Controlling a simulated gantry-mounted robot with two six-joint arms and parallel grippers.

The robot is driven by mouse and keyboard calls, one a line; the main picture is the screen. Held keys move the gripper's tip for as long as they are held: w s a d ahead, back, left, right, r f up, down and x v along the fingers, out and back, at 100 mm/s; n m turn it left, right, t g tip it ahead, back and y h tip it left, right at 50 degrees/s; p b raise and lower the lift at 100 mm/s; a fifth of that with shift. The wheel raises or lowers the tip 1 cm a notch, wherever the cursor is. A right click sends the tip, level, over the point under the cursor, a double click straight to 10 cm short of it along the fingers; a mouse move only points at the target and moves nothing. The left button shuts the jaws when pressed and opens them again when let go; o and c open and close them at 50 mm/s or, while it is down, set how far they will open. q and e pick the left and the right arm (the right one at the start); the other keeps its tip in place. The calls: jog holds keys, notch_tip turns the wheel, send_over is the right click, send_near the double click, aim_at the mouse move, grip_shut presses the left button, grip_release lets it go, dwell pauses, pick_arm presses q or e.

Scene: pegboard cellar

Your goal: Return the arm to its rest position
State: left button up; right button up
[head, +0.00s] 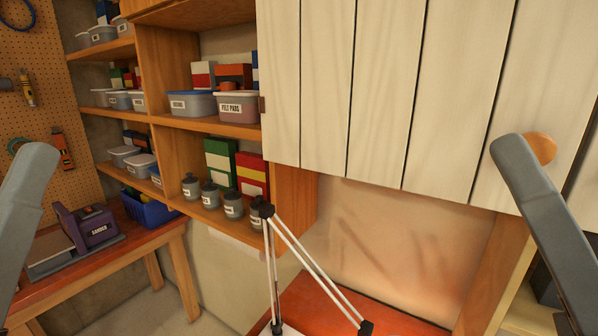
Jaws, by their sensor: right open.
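My right arm (548,225) comes in at the right edge as a grey, blunt-ended link. It slants up and left in front of a pale plank cabinet front (420,90). A matching grey link of my left arm (22,215) stands at the left edge, in front of the pegboard side. No fingers or fingertips show on either link. Neither arm is seen to hold anything.
A white lamp arm (305,258) with black joints rises from a red-brown worktop (390,318). Wooden shelves (222,128) hold bins, boxes and dark jars. A purple sander (90,228) and a blue basket (150,210) stand on the left bench. A round wooden knob (542,147) shows beside my right link.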

jog(key=d+r+n+h+p, duration=0.1)
jog(key=r+n+h+p, duration=0.1)
jog(key=r+p, duration=0.9)
jog(key=s+d+r+n+t+h+p, duration=0.1)
jog(key=d+r+n+h+p, duration=0.1)
jog(key=r+p, duration=0.9)
jog(key=shift+s+d+r+h, duration=0.2)
jog(key=shift+d+r+h, duration=0.1)
jog(key=shift+h, duration=0.4)
jog(key=shift+f, duration=0.15)
